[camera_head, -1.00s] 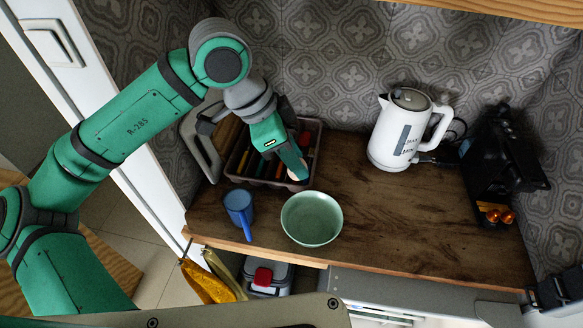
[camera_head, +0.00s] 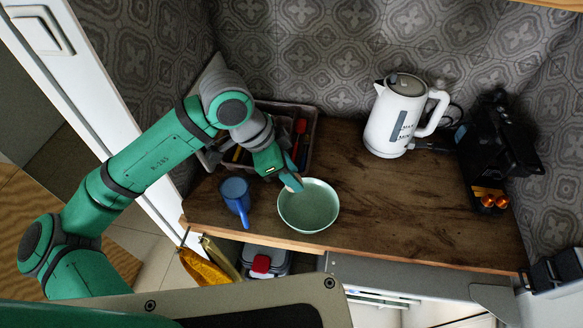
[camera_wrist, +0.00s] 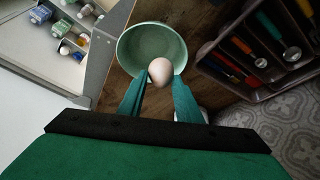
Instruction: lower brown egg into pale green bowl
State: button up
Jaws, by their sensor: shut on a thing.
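The pale green bowl (camera_head: 308,207) stands on the wooden counter near its front edge, upright. It also shows in the wrist view (camera_wrist: 135,46), and I see no contents in it. My gripper (camera_head: 291,184) is at the bowl's upper left rim in the head view. In the wrist view my gripper (camera_wrist: 160,78) is shut on the egg (camera_wrist: 162,71), a pale brownish one held between the two green fingertips. The egg overlaps the bowl's rim in that view. I cannot tell its exact height above the rim.
A utensil tray (camera_head: 311,133) lies behind my gripper. A white kettle (camera_head: 392,128) and a black coffee machine (camera_head: 487,150) stand at the right. The counter right of the bowl is clear.

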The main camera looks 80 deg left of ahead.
jog(key=shift+w+d, duration=0.1)
jog(key=shift+w, duration=0.05)
jog(key=shift+w+d, duration=0.25)
jog(key=shift+d, duration=0.05)
dwell(0.3)
jog(key=shift+f, duration=0.1)
dwell(0.3)
jog(key=shift+f, duration=2.35)
jog(key=shift+f, duration=2.5)
jog(key=shift+c, duration=0.2)
dwell(0.6)
jog(key=o, duration=1.2)
jog(key=shift+c, duration=0.2)
jog(key=v, duration=1)
jog(key=shift+s+r, duration=0.15)
jog(key=shift+r, duration=0.25)
